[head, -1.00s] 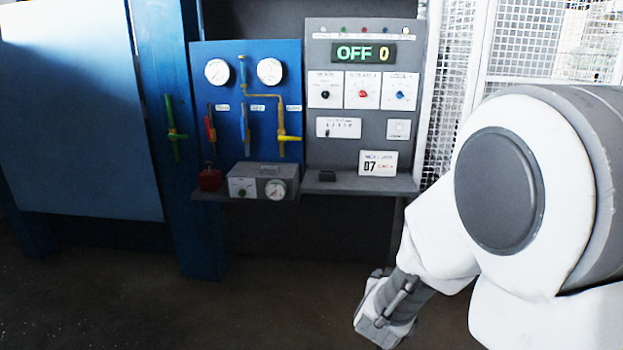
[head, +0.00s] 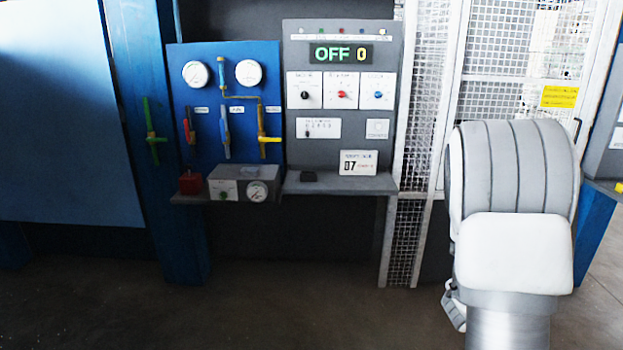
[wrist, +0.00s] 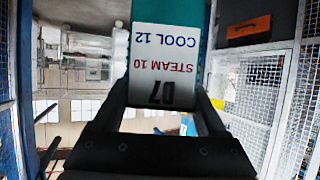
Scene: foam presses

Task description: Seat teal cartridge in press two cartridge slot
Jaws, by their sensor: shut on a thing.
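The cartridge's far end runs out of the top of the picture. In the head view neither the cartridge nor my gripper shows clearly; my arm fills the right side. I cannot make out a cartridge slot for certain.
A blue panel (head: 207,140) with gauges and valves stands left. Mesh fencing (head: 520,60) is behind my arm. The floor in front (head: 300,310) is clear.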

